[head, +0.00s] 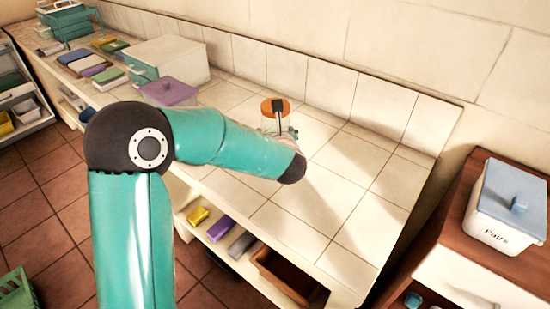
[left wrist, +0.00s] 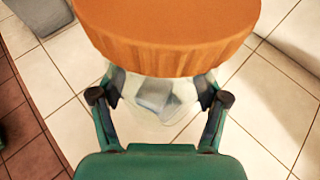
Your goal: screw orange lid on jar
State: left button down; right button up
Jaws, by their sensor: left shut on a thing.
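The clear jar (head: 268,124) stands on the tiled counter with the orange lid (head: 272,104) at its top. In the left wrist view the wide, ridged lid (left wrist: 168,35) covers the jar's mouth; whether it is threaded on, I cannot tell. A dark piece shows against the lid in the head view; I cannot tell what it is. My left gripper (left wrist: 160,98) is shut on the jar (left wrist: 160,118), one finger on each side, just below the lid. Greyish pieces show inside the jar. In the head view my left arm hides most of this gripper. My right gripper is not in view.
A purple-lidded box (head: 168,92) and a white case (head: 168,60) stand left of the jar. The tiled counter (head: 330,200) is clear to the right. A tiled backsplash (head: 330,88) rises behind. A blue-lidded bin (head: 508,205) stands at far right.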

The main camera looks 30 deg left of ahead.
pick_arm(q)
jog(key=shift+f, duration=1.9)
jog(key=shift+f, duration=2.1)
jog(key=shift+f, duration=0.15)
grip_release()
